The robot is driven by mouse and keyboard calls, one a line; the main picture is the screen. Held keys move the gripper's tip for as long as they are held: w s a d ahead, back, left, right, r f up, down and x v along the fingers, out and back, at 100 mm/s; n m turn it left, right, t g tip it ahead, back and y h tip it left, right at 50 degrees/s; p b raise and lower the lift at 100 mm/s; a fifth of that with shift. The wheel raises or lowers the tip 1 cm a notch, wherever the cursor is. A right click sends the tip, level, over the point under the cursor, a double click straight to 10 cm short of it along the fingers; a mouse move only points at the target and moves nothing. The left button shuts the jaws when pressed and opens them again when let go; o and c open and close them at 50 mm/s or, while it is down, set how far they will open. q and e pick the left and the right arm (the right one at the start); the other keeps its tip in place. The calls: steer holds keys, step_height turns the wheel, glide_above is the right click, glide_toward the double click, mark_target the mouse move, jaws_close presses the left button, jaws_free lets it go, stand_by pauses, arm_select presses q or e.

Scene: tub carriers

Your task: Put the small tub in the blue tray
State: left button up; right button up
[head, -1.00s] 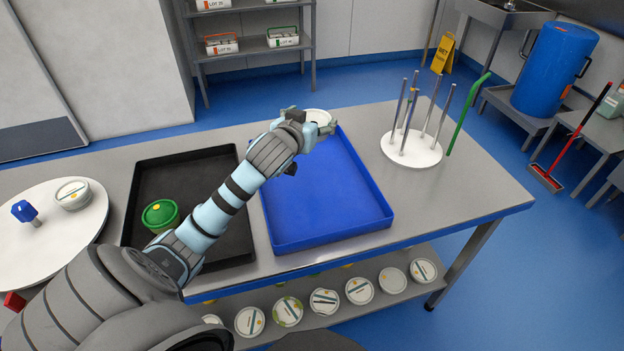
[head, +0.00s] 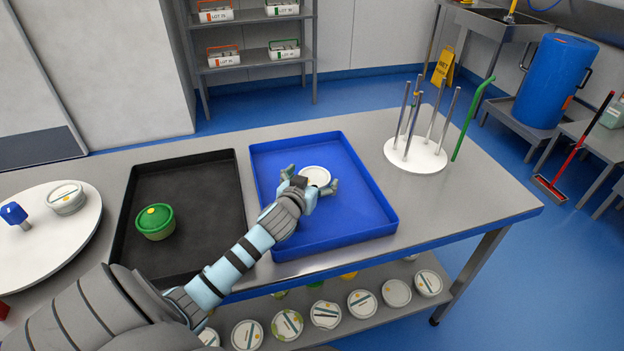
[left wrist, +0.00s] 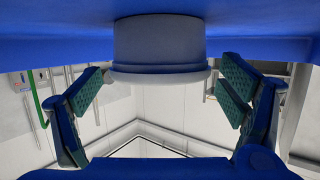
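A small white-lidded tub (head: 314,175) stands upright inside the blue tray (head: 376,229), near its middle. In the left wrist view, which is upside down, the tub (left wrist: 160,45) rests with its base against the blue surface. My left gripper (head: 309,181) is low in the tray with its fingers on either side of the tub. In the left wrist view the finger pads (left wrist: 162,92) are spread, with a gap on each side of the tub. My right gripper is not in view.
A black tray (head: 190,255) with a green tub (head: 155,221) is to the left. A white round board (head: 60,250) carries another white tub (head: 66,198) and a blue-handled item (head: 14,213). A rack of upright rods (head: 415,154) stands right of the blue tray.

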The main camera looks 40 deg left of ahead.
arm_select(q)
steer(key=p+v, duration=0.1)
steer(key=v, duration=0.6)
steer(key=shift+s+d+r, duration=0.1)
steer(key=shift+s+r, duration=0.1)
steer(key=shift+s, duration=0.1)
steer(key=shift+w+f, duration=0.1)
